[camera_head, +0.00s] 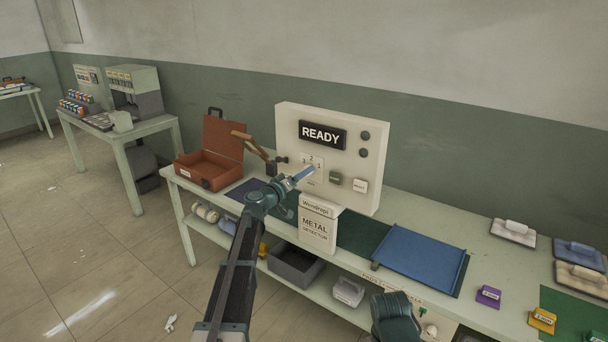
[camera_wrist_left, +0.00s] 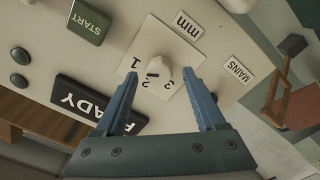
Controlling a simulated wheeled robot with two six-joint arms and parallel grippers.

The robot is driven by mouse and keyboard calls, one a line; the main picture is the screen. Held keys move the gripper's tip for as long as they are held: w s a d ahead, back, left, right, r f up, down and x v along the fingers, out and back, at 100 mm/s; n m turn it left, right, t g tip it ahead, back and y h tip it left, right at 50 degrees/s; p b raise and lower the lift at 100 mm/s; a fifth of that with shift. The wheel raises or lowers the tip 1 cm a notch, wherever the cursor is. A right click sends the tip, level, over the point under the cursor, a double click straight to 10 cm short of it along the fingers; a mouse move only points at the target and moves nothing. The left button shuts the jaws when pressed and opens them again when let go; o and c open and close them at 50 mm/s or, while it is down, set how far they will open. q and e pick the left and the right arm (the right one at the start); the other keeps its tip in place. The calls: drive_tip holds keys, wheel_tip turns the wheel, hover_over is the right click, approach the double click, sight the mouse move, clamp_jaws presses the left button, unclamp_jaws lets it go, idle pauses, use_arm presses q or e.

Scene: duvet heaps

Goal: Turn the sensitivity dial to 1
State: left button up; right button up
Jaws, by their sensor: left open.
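The sensitivity dial (camera_wrist_left: 158,67) is a small pale knob on a white plate marked 1, 2 and 3, seen upside down in the left wrist view. I cannot clearly tell which number it points to. In the head view the dial plate (camera_head: 313,160) is on the front of the cream metal detector (camera_head: 290,125), with the knob mostly hidden by my gripper. My left gripper (camera_head: 303,174) is open. Its blue fingertips, also in the left wrist view (camera_wrist_left: 161,76), lie either side of the knob, seemingly apart from it.
The panel has a READY display (camera_head: 322,135), a green START button (camera_head: 336,178) and a white button (camera_head: 360,186). An open orange case (camera_head: 222,140) and a brown lever stand left. A blue tray (camera_head: 420,258) lies right on the bench, beyond the detector.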

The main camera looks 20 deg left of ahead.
use_arm(q)
drive_tip(key=v, duration=1.2)
drive_tip(key=shift+s, duration=0.15)
drive_tip(key=s+d+f+m+g+h, duration=0.15)
drive_tip(key=s+d+f+g, duration=0.3)
drive_tip(key=d, duration=0.45)
drive_tip(key=s+d+f+m+g, duration=0.3)
drive_tip(key=s+d+f, duration=0.25)
drive_tip(key=d, duration=0.35)
drive_tip(key=s+d+f+m+g+h, duration=0.1)
drive_tip(key=s+d+f+m+g, duration=0.1)
drive_tip(key=s+d+f+g, duration=0.45)
drive_tip(key=s+f+m+g+y, duration=0.1)
drive_tip(key=s+f+g+y, duration=0.2)
drive_tip(key=s+y, duration=0.7)
drive_tip(key=s+f, duration=0.2)
drive_tip(key=s, duration=0.6)
drive_tip(key=shift+s+d+f, duration=0.15)
drive_tip(key=shift+s+d, duration=0.2)
